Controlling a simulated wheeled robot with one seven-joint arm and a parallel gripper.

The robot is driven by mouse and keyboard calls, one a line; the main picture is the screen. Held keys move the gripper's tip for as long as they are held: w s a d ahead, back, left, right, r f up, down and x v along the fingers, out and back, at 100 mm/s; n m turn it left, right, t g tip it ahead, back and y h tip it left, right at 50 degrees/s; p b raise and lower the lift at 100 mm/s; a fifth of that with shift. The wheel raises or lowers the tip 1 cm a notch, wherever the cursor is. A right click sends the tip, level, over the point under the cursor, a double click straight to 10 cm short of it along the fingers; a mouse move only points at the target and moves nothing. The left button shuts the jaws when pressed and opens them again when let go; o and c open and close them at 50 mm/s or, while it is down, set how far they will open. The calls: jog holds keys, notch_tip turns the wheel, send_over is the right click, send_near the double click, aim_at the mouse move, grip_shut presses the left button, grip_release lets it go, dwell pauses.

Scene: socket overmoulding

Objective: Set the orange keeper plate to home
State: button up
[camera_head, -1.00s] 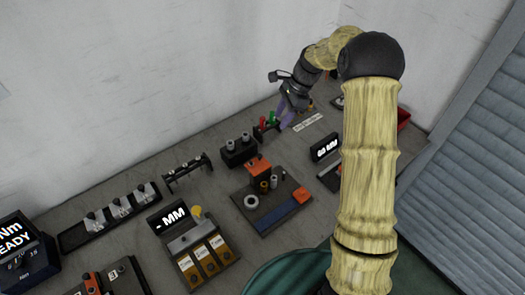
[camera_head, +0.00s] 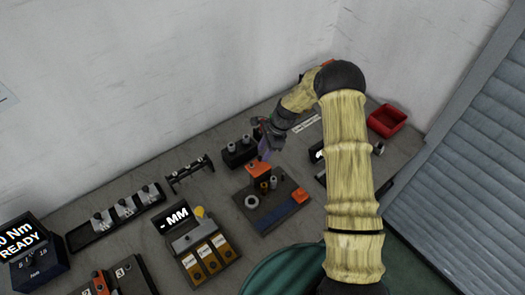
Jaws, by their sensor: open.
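A dark fixture plate (camera_head: 270,222) lies on the bench near the middle of the head view. An orange block (camera_head: 258,169) stands at its back, and a flat orange piece (camera_head: 300,195) sits at its right corner; I cannot tell for sure which is the keeper plate.
A black block with grey cylinders (camera_head: 238,152) stands close behind and left of my gripper. A black rack (camera_head: 189,174) and a "- MM" display unit (camera_head: 178,219) are further left. A red bin (camera_head: 387,121) is at the back right. My arm hides part of the right bench.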

aim_at(265, 170)
jog(key=shift+x, duration=1.05)
grip_shut()
jog(key=shift+s+d+f, duration=0.1)
jog(key=shift+s+d, duration=0.1)
jog(key=shift+d, duration=0.1)
jog(key=s+d, duration=0.2)
jog(key=s, duration=0.1)
jog(key=shift+d, duration=0.1)
jog(key=shift+s+a, duration=0.15)
jog(key=shift+a, duration=0.1)
grip_release()
jog(key=shift+s+d, duration=0.1)
